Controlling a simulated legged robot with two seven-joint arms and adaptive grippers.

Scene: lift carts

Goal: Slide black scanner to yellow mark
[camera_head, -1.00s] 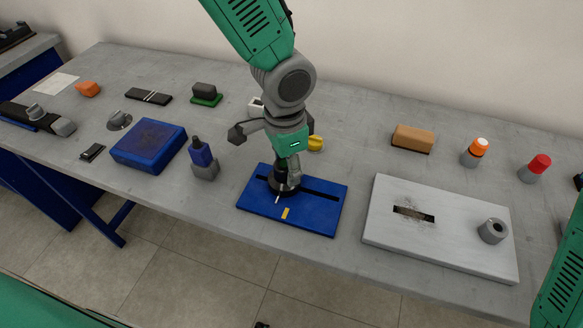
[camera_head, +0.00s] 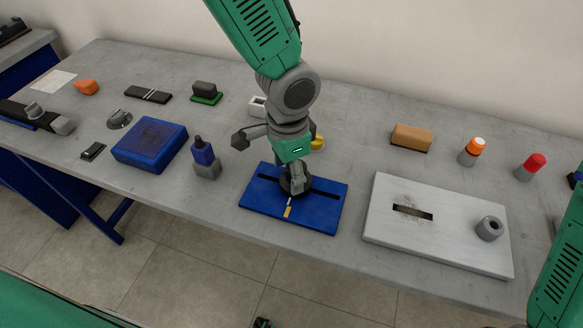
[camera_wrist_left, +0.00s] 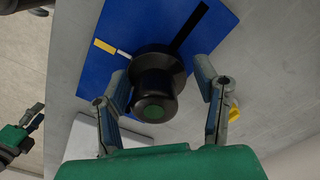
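The black scanner (camera_head: 298,181) is a round knob standing on the slotted blue plate (camera_head: 323,217). In the left wrist view the scanner (camera_wrist_left: 155,95) shows a green disc on top. Its white pointer (camera_wrist_left: 123,53) lines up with the yellow mark (camera_wrist_left: 105,46), which also shows in the head view (camera_head: 288,211). My left gripper (camera_wrist_left: 162,82) straddles the scanner, fingers apart. A gap shows on the right side; contact on the left cannot be told. My right gripper (camera_wrist_left: 32,125) is at the left edge of the wrist view, its finger state unclear.
A light grey board (camera_head: 440,240) with a slot lies to the right. A yellow item (camera_head: 318,143) sits behind the plate.

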